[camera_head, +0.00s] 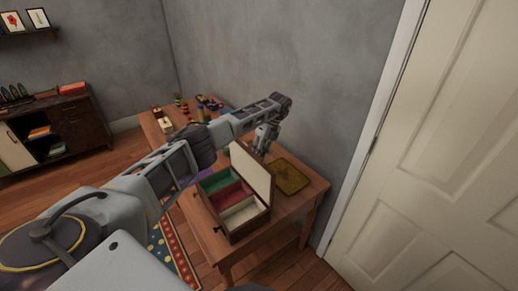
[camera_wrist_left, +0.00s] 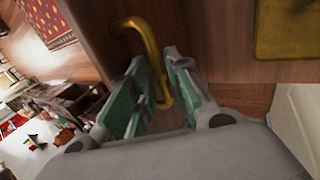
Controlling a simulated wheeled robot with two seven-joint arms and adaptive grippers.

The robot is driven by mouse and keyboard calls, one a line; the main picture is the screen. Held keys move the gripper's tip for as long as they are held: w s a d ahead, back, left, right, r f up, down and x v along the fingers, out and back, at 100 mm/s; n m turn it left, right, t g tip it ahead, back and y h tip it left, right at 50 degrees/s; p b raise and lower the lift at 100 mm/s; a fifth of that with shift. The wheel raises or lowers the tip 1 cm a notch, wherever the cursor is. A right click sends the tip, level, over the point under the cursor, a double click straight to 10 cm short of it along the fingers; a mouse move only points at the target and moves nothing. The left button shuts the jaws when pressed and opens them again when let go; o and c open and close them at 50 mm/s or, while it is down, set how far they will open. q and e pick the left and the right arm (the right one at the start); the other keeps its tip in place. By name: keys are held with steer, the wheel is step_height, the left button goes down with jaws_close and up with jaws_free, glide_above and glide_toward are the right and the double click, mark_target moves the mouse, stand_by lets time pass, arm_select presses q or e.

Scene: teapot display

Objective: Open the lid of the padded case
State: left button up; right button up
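The padded case (camera_head: 236,228) is a wooden box on the table, with green, red and cream padded compartments showing. Its lid (camera_head: 250,171) stands raised at the case's far right side, its cream lining facing the compartments. My left gripper (camera_head: 262,147) is behind the top of the lid. The lid hides the handle in the head view. My right gripper is not in view.
The wooden table (camera_head: 313,187) meets a grey wall. A yellowish tray or mat (camera_head: 290,177) lies behind the case, near the wall. Several small coloured objects stand at the table's far end. A white door (camera_head: 450,150) is at the right.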

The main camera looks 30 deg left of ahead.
arm_select(q)
steer(key=shift+o, duration=0.6)
steer(key=shift+w+a+r, duration=0.1)
steer(key=shift+w+a, duration=0.1)
steer(key=shift+w, duration=0.15)
steer(key=shift+s+r, duration=0.15)
steer(key=shift+r, duration=0.15)
steer(key=v, duration=0.7)
